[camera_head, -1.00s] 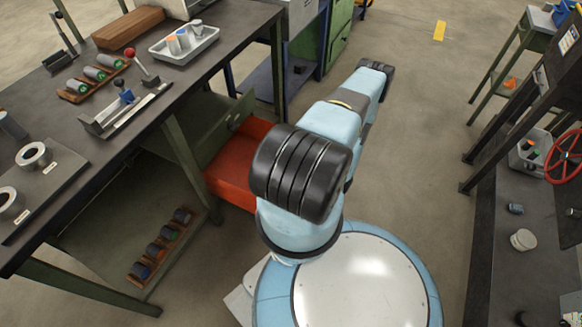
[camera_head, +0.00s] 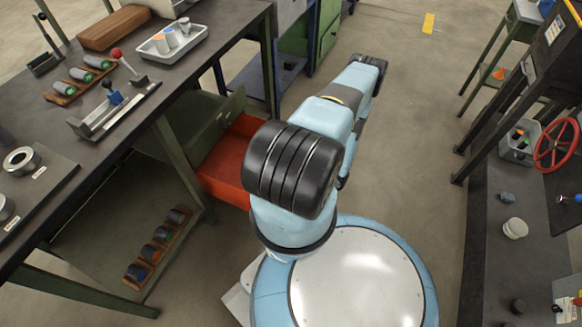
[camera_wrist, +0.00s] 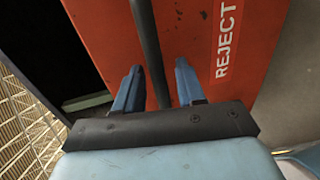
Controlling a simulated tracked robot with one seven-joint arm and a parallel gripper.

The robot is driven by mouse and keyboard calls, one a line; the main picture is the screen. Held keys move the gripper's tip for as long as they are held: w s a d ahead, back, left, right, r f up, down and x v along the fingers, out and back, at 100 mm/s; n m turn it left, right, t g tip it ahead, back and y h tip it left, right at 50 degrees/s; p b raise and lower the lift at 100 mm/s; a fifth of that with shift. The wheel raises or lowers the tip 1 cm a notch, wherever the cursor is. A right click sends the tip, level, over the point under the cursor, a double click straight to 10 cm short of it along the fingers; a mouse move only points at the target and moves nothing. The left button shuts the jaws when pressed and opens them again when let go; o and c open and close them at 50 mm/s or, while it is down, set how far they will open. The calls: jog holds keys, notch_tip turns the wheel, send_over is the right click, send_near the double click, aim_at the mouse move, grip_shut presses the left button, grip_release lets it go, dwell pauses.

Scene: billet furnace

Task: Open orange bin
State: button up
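The orange bin (camera_head: 222,170) sticks out from the green cabinet under the left bench, partly hidden behind my arm. In the wrist view its orange face (camera_wrist: 200,50) carries the white word "REJECT". A dark bar handle (camera_wrist: 147,40) runs along that face. My gripper (camera_wrist: 158,70) has its two blue fingers apart, one on each side of the handle. A gap shows between the handle and the right finger; the left finger is closer, and I cannot tell if it touches. In the head view my gripper is hidden by the arm.
The dark workbench (camera_head: 90,180) stands at left, with a white tray (camera_head: 172,42) and several tools on top. A lower shelf holds a wooden rack (camera_head: 157,248). At right is a dark bench with a red wheel (camera_head: 556,146). The floor between is clear.

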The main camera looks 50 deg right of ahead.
jog(key=v, duration=1.2)
jog(key=shift+s, duration=0.35)
jog(key=shift+d+r, duration=0.1)
jog(key=shift+d, duration=0.1)
